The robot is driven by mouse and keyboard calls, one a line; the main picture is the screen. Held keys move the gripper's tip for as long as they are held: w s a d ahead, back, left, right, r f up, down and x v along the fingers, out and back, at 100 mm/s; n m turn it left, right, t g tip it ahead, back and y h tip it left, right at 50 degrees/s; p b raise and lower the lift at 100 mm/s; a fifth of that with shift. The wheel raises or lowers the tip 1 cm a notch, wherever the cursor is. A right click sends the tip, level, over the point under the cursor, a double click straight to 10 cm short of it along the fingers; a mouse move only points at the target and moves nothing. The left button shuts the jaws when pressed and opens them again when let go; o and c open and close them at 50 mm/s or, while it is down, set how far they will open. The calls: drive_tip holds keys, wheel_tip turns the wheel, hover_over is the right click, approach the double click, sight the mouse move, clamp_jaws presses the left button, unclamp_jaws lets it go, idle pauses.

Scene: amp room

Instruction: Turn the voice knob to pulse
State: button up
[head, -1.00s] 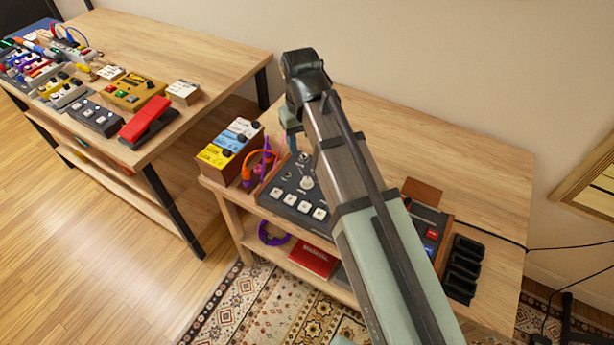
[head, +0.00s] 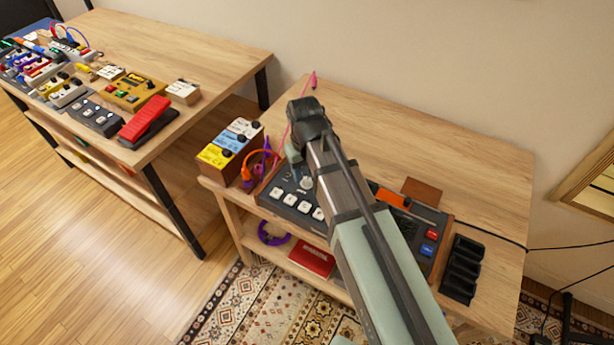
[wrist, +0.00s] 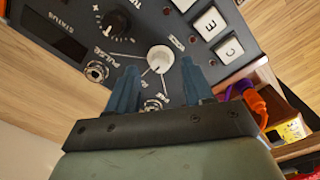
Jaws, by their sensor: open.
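The voice knob (wrist: 160,58) is a round white knob on a dark grey panel (wrist: 75,18). In the wrist view the word PULSE is printed on the panel to its left, with thin lines fanning out from the knob. My gripper (wrist: 158,68) is open, with one blue finger on each side of the knob's near edge. Gaps show between the fingers and the knob, and I see no contact. In the head view the white knob (head: 306,183) shows beside my arm, which hides part of the panel. Which way the knob points is unclear.
White square buttons (wrist: 208,24), a black knob (wrist: 117,25) and metal jacks (wrist: 97,71) sit close by on the panel. A yellow-and-blue box (head: 230,146) with orange and purple cables stands to the left. The table's back (head: 440,150) is mostly clear.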

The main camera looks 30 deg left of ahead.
sight(307, 182)
drive_tip(key=shift+f, duration=1.3)
clamp_jaws()
